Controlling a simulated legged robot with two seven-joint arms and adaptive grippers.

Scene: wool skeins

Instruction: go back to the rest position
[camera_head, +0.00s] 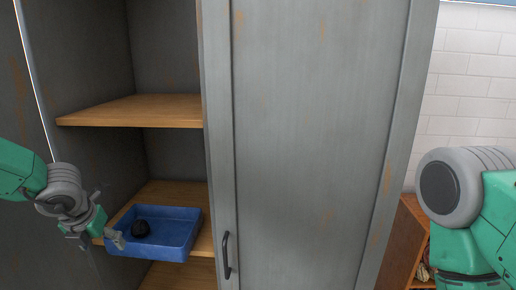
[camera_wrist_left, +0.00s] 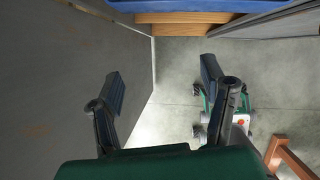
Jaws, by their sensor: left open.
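My left gripper (camera_head: 100,240) is at the lower left in the head view, in front of the cabinet's open side, beside the left end of the blue tray. One finger overlaps the tray's near left corner in the picture; I cannot tell whether it touches. In the left wrist view the left gripper (camera_wrist_left: 162,82) has its two fingers wide apart with nothing between them. A green part of my right arm shows at the right edge of the head view; the right gripper is out of view.
An empty shelf (camera_head: 140,110) is above. A grey door (camera_head: 310,140) with a dark handle (camera_head: 226,255) covers the cabinet's right side. A brown wooden unit (camera_head: 408,240) stands beyond it.

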